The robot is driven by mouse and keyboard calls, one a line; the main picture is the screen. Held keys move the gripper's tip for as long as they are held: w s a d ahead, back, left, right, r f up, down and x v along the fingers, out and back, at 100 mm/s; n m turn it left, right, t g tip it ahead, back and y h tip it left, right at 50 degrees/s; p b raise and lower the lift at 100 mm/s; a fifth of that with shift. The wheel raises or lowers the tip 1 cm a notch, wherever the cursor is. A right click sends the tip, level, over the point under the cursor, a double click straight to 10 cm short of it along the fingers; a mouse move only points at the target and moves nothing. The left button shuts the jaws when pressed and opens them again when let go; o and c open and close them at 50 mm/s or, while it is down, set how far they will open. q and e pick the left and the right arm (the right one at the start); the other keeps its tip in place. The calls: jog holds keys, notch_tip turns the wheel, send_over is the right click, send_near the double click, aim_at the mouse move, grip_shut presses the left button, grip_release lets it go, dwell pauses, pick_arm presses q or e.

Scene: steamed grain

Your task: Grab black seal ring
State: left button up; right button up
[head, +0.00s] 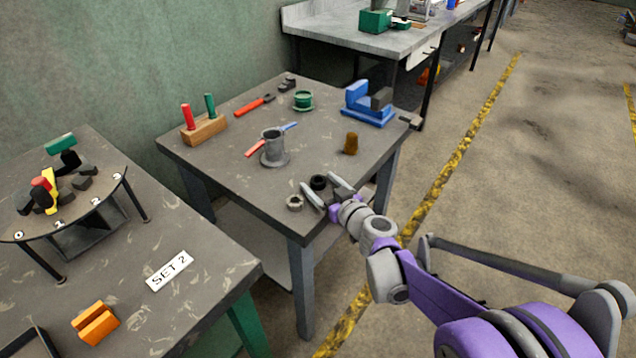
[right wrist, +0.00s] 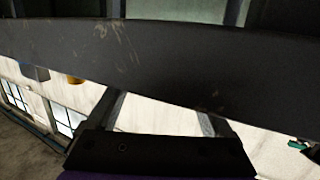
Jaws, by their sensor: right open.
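The black seal ring (head: 318,182) lies on the grey table near its front corner. My right gripper (head: 321,186) is open in the head view. Its two fingers point toward the table's back, and the ring appears between their tips. I cannot tell whether either finger touches it. In the right wrist view, the open fingers (right wrist: 160,112) show below a broad dark band, and I cannot make out the ring there. My left gripper is not in view.
A grey metal ring (head: 295,202) lies just left of my right fingers. A brown cylinder (head: 351,144), a grey flanged cup (head: 273,148) and a blue vise-like block (head: 368,104) stand farther back. Bare tabletop lies between them.

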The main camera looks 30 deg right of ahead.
grip_shut()
jog(key=shift+r, duration=0.1)
